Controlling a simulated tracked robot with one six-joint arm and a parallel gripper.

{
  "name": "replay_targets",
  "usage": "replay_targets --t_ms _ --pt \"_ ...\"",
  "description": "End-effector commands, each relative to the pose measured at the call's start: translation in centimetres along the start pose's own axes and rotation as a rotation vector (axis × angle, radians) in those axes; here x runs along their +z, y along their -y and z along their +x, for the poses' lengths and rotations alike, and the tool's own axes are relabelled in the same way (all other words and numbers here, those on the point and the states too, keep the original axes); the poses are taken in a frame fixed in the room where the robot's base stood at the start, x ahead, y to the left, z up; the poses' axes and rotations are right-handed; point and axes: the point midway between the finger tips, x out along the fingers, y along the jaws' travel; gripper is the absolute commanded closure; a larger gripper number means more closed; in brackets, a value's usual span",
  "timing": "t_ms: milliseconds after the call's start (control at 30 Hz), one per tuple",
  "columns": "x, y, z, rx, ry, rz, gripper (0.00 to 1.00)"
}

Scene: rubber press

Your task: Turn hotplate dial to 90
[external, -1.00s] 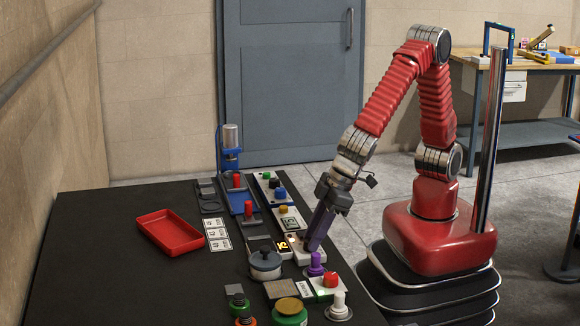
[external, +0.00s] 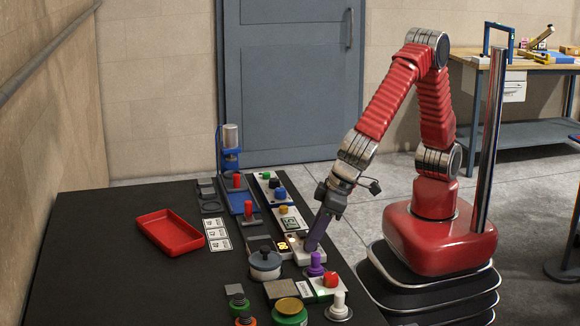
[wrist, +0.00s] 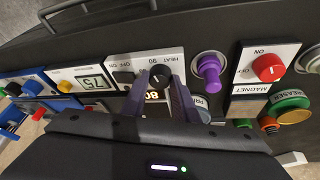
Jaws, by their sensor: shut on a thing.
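The hotplate control is a white panel (wrist: 118,62) with HEAT lettering, a black dial (wrist: 159,76) and a glowing yellow display (wrist: 152,95). In the external view, the display (external: 284,246) sits beside my fingers, and its digits look like 80 but are small and partly covered. My gripper (wrist: 160,85) points down with its purple fingers on either side of the dial, shut on it. In the external view, my gripper (external: 309,246) reaches down to the panel, and its fingers hide the dial.
A purple knob (wrist: 210,68) stands close beside the panel. A red MAGNET dial (wrist: 269,68) is further right. A lidded pot (external: 264,266) stands to the left. A red tray (external: 165,244) lies on the dark table, with free room around it.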

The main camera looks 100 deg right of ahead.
Motion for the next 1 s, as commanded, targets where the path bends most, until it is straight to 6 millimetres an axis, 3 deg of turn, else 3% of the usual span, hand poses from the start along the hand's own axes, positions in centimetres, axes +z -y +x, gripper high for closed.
replay_targets --t_ms 267,633,767,1000 --pt "0.0 0.0 0.0 0.000 0.000 0.000 0.55" --pt "0.0 0.0 -0.4 -0.001 0.000 -0.001 0.55" --pt "-0.1 0.1 -1.5 -0.003 -0.002 0.000 0.55" --pt "0.0 0.1 -5.3 -0.003 -0.001 -0.001 0.55"
